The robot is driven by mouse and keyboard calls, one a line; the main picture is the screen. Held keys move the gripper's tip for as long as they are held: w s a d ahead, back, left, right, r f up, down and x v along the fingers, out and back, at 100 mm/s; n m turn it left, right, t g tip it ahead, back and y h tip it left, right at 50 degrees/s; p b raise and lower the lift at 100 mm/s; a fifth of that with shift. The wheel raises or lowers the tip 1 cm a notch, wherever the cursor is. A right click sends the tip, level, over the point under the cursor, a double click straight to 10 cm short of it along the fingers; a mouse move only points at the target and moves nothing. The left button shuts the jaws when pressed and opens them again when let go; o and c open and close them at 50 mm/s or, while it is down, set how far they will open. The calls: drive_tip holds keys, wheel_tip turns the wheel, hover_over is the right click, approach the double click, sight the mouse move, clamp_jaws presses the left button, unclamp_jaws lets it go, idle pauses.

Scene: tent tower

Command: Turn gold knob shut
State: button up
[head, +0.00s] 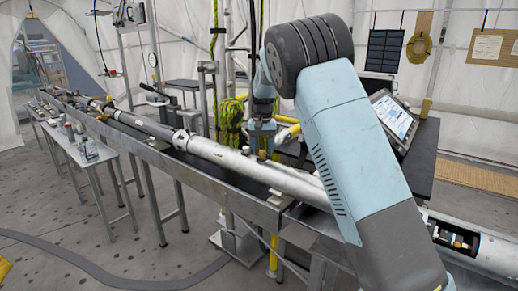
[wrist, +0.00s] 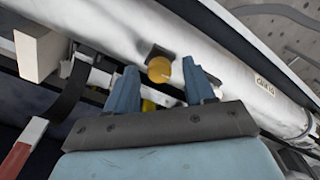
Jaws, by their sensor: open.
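The gold knob (wrist: 159,69) is a round yellow-gold cap on the side of a long silver tube (wrist: 222,75). It sits in a small dark recess in the wrist view. My gripper (wrist: 160,67) is open, with one blue finger on each side of the knob. No finger clearly touches it, and I cannot tell how deep the fingers reach. In the head view my gripper (head: 262,140) points down at the silver tube (head: 230,158). The knob is tiny there, just under the fingers.
The tube lies along a long metal bench (head: 180,160). A tilted screen (head: 393,117) stands to the right, and yellow-green rope (head: 231,116) hangs behind. A side table (head: 90,150) with small parts stands at left. In the wrist view a red-ended strap (wrist: 25,145) lies at left.

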sight(262, 151)
drive_tip(key=shift+c, duration=0.5)
clamp_jaws()
drive_tip(key=shift+m, duration=0.8)
drive_tip(key=shift+o, duration=0.5)
unclamp_jaws()
drive_tip(key=shift+r, duration=0.1)
wheel_tip(262, 151, up, 14)
drive_tip(key=shift+f, duration=0.2)
